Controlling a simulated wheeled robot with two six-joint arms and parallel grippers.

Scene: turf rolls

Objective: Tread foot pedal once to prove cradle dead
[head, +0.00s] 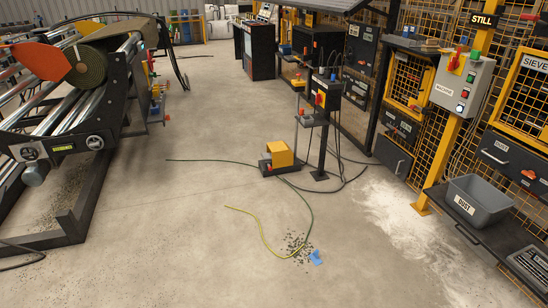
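A yellow-hooded box (280,155) on a dark base, with a small red part at its front left, sits on the concrete floor near the centre; it looks like the foot pedal. The hood hides its inside. At the left stands the cradle (95,142), a dark frame with long shiny rollers. A turf roll (88,62) rests on it beside an orange-red plate (32,60). A small lit display shows on the cradle's near end, too small to read. Neither of my grippers is in view.
A post with a switch box (326,95) stands just right of the yellow box. Green cable (308,205) crosses the floor to dark debris and a blue scrap (315,257). White powder (400,225) lies at right, near a grey DUST bin (480,200). Floor left of centre is clear.

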